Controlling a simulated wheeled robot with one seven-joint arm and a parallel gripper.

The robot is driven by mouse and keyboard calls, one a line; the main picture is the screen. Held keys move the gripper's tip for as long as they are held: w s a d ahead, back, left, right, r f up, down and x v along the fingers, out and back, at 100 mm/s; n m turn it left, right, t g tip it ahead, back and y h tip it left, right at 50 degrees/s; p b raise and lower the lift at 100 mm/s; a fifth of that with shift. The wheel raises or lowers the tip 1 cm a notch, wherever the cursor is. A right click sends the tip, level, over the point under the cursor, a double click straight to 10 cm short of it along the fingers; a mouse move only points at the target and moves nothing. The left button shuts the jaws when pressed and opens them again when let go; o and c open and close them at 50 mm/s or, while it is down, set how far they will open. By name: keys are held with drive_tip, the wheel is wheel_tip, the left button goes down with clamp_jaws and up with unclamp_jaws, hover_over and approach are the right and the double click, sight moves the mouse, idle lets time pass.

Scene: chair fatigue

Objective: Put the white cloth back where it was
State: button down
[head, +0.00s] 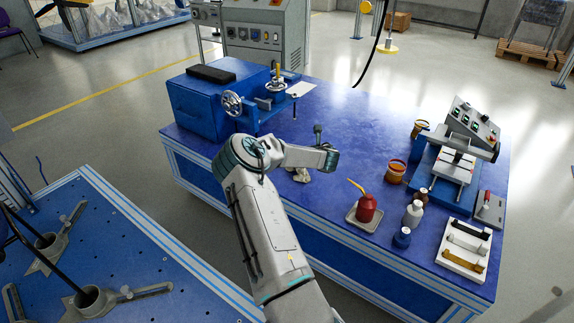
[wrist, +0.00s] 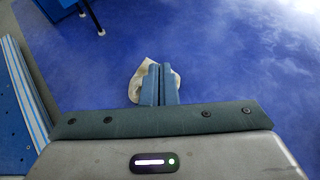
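The white cloth (wrist: 141,77) is a small, crumpled, off-white piece at the fingers of my gripper (wrist: 160,68) in the wrist view. The two fingers are nearly together, and cloth bulges out on both sides of them. My gripper looks shut on it. In the head view part of the cloth (head: 301,176) shows just below my wrist, over the blue table (head: 345,118). My wrist and hand hide the fingertips there. Whether the cloth touches the table is hard to tell.
A blue machine with handwheels (head: 212,103) stands at the table's left. A red oil can on a tray (head: 366,207), a white bottle (head: 413,213) and an orange-topped tin (head: 396,172) are to the right. The table's back middle is clear.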

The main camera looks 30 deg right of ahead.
sight(300, 176)
drive_tip(key=a+f, duration=0.2)
drive_tip(key=f, duration=0.1)
drive_tip(key=shift+w, duration=0.4)
drive_tip(key=shift+f, duration=0.1)
wheel_tip(300, 176, down, 7)
drive_tip(key=b, duration=0.6)
drive_tip(key=shift+f+b, duration=0.15)
drive_tip(key=shift+b, duration=0.2)
wheel_tip(300, 176, up, 10)
drive_tip(key=p, duration=0.5)
drive_tip(key=shift+f, duration=0.2)
